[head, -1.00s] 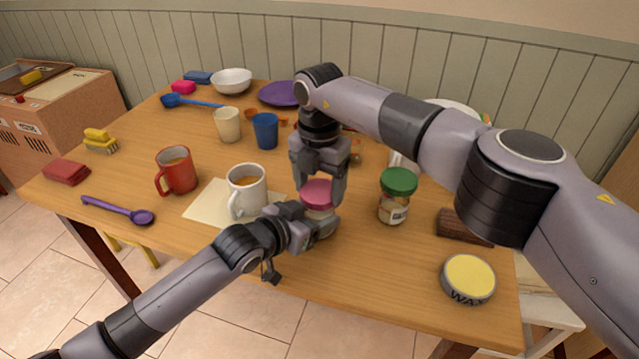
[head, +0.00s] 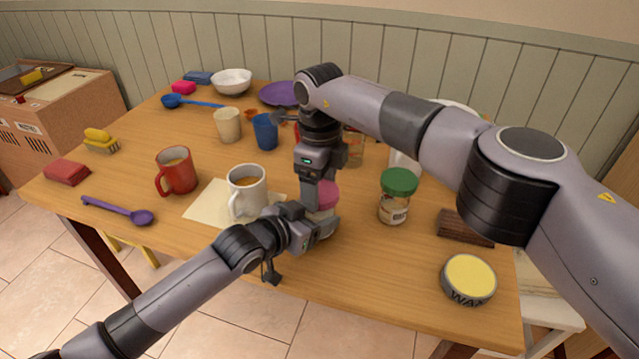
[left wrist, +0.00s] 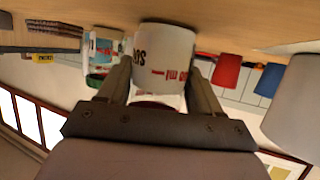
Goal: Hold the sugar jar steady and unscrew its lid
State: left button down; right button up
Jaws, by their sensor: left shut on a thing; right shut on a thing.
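The sugar jar, a pale jar with a pink lid (head: 328,194), stands near the front middle of the table. My left gripper (head: 320,229) is shut around its body from the left, hiding most of it in the head view. The left wrist view is upside down and shows the jar body (left wrist: 165,60) with red and dark lettering between my left fingers (left wrist: 163,88). My right gripper (head: 322,192) points down from above and is shut on the pink lid, one finger covering part of it. I cannot tell whether the lid has loosened.
A white mug (head: 247,190) stands close left of the jar on a paper sheet (head: 205,205). A green-lidded jar (head: 397,197) stands to the right. The front table strip is clear.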

jog(key=n, duration=0.6)
jog(key=shift+n, duration=0.3)
jog(key=n, duration=1.1)
jog(key=shift+r, duration=0.1)
jog(key=n, duration=0.6)
jog(key=shift+r, duration=0.2)
jog(key=shift+r, duration=0.9)
